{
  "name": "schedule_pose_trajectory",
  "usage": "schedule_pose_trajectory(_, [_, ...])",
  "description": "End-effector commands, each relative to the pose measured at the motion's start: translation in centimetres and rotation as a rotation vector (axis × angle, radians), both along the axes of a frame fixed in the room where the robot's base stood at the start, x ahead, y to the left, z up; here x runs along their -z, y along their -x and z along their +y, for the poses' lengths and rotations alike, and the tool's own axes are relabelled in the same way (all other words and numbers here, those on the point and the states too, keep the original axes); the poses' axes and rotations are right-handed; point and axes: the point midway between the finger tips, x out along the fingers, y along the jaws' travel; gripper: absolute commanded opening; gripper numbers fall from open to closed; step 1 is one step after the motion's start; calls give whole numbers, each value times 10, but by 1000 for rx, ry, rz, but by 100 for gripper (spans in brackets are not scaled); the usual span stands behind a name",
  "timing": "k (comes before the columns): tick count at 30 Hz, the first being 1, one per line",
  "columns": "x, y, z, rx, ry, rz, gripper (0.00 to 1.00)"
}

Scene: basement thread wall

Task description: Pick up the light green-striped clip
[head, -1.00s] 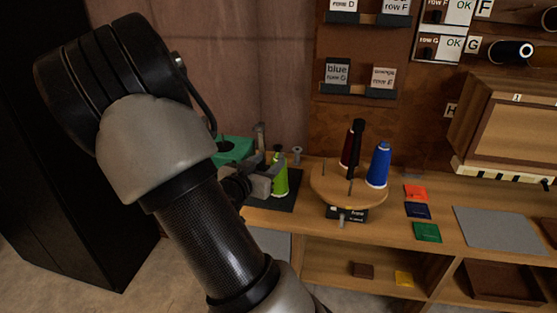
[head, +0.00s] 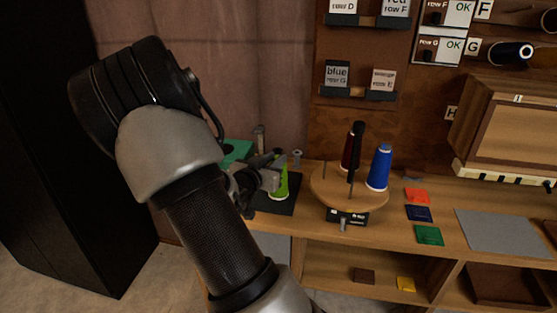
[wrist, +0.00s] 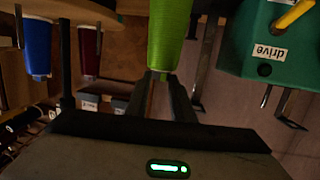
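I cannot make out a light green-striped clip in either view. A lime-green thread cone (head: 282,183) stands upright on a dark mat (head: 277,207) at the left of the bench. My gripper (head: 268,178) is beside it and covers part of it. In the wrist view, which looks upside down, the cone (wrist: 170,32) hangs from the top edge. My gripper's two dark fingers (wrist: 160,80) are apart there, with the cone's narrow end showing between their tips. I cannot tell whether they touch it.
A green box marked "drive" (wrist: 272,45) stands close by the cone. A round wooden stand (head: 325,192) carries a blue cone (head: 380,168) and a dark red cone (head: 349,147). Orange (head: 417,195), navy and green squares lie right of it. A grey mat (head: 498,230) is bare.

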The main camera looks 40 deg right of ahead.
Motion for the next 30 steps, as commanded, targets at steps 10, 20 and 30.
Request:
schedule_pose_trajectory(10, [0,0,0,0,0,0,0])
schedule_pose_trajectory(20, [-44,-1,1,-1,-1,-6,0])
schedule_pose_trajectory(30, [-96,0,0,0,-2,-1,0])
